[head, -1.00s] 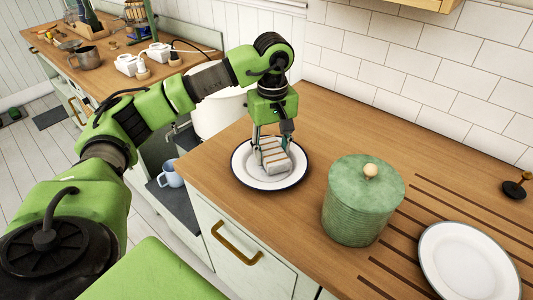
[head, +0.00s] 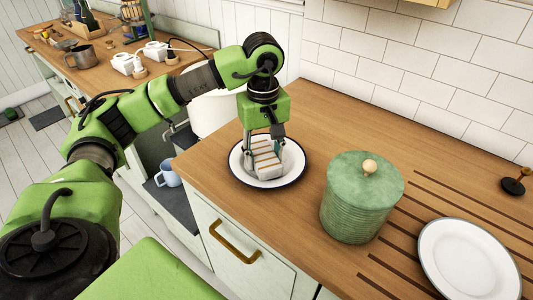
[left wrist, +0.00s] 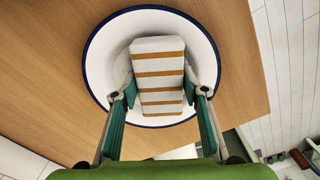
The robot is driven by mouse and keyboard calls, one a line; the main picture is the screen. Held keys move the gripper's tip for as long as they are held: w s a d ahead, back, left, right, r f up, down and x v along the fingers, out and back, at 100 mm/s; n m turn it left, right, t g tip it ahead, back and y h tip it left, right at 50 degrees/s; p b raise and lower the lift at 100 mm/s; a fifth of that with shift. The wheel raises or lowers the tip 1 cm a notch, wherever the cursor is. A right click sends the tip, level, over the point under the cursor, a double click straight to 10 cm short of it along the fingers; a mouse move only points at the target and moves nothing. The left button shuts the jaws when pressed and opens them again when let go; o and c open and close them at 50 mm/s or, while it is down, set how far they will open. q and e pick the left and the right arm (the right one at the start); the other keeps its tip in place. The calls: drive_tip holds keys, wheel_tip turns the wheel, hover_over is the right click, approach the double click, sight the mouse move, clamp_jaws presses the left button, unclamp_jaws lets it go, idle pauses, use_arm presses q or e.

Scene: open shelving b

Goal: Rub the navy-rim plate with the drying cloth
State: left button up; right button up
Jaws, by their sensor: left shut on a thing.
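The navy-rim plate (head: 292,165) lies flat on the wooden counter, white with a dark blue edge. The drying cloth (head: 265,161) is a folded white block with tan stripes, resting over the plate's middle. My left gripper (head: 261,147) points down from above and is shut on the cloth. In the left wrist view the cloth (left wrist: 158,75) sits between the two green-padded fingers (left wrist: 160,102), with the navy-rim plate (left wrist: 101,60) around it. The cloth appears to touch the plate. My right gripper is not in view.
A green ribbed canister (head: 357,205) with a round knob stands right of the plate. A second white plate (head: 465,262) with a grey-green rim lies on the grooved drainer area. The counter behind is clear. A blue mug (head: 170,174) sits on a lower shelf at left.

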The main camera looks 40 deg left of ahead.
use_arm(q)
drive_tip(key=shift+w+d, duration=0.15)
drive_tip(key=shift+w, duration=1.65)
drive_tip(key=shift+s+b, duration=0.35)
drive_tip(key=shift+s, duration=1.45)
drive_tip(key=shift+w+r, duration=0.1)
drive_tip(key=shift+w, duration=1.05)
drive_tip(key=shift+w+p, duration=0.3)
drive_tip(key=shift+w, duration=0.35)
